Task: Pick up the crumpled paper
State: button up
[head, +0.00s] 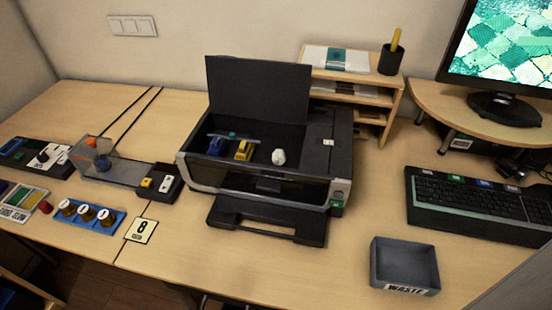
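The crumpled paper (279,157) is a small white ball inside the open printer (258,183). It lies right of a yellow part (244,150) and a blue part (217,146) in the printer's dark bay. The printer's lid (258,88) stands raised behind the bay. A grey open box labelled WASTE (405,263) stands at the front right of the desk and looks empty. My gripper is not visible in the head view.
A keyboard (480,204) lies to the right, below a monitor. A wooden shelf (394,97) stands behind the printer. The printer's front tray (268,218) juts forward. Bottles in a blue rack (91,214) and small devices fill the left. Desk around the waste box is clear.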

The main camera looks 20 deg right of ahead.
aim_at(278, 158)
jog(key=i+j+z, duration=0.2)
jog(key=z, duration=0.2)
jog(key=i+j+z, duration=0.1)
jog(key=j+z, duration=0.3)
jog(key=i+j+z, duration=0.1)
jog(key=j+z, duration=0.3)
jog(key=l, duration=0.1)
